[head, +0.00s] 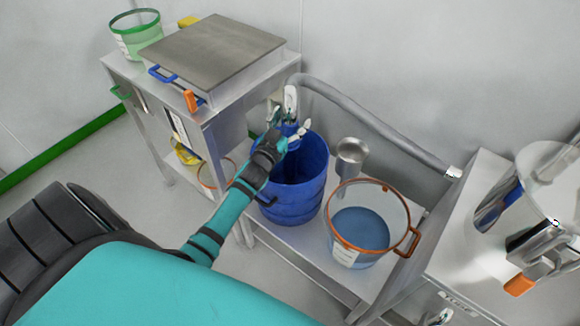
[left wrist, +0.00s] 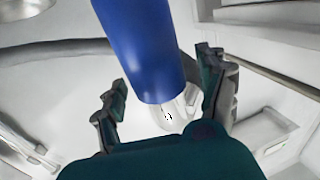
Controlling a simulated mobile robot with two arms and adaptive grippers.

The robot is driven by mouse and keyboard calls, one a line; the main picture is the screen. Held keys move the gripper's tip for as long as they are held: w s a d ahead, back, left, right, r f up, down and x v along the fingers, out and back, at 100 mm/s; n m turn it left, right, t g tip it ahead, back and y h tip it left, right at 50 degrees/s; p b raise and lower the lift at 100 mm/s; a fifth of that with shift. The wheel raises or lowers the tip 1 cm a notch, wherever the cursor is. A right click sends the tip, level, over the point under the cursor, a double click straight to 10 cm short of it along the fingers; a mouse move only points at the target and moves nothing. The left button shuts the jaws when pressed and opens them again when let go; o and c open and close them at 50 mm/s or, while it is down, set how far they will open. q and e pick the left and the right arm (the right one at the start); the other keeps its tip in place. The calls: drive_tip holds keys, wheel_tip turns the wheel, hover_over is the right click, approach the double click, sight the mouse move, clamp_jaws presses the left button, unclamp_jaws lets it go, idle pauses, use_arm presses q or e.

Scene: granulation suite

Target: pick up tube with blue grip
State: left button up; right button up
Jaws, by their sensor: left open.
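The tube (head: 365,118) is a grey hose that arches along the wall from a metal fitting above the blue bucket. Its blue grip (head: 289,129) shows only in part, behind my left gripper (head: 286,136). In the left wrist view the blue grip (left wrist: 143,45) is a large blue cylinder between the two spread fingers of my left gripper (left wrist: 160,80). A pale end piece (left wrist: 170,115) shows at the cylinder's lower end. The fingers are open, with gaps visible on both sides of the grip. I cannot make out my right gripper.
Below my left gripper stands an open blue bucket (head: 297,190) on a steel bench. Beside it is a clear bucket (head: 372,215) with an orange rim, and a metal scoop (head: 351,157).

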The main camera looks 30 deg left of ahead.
use_arm(q)
drive_tip(key=shift+c, duration=0.3)
clamp_jaws()
drive_tip(key=shift+r, duration=0.1)
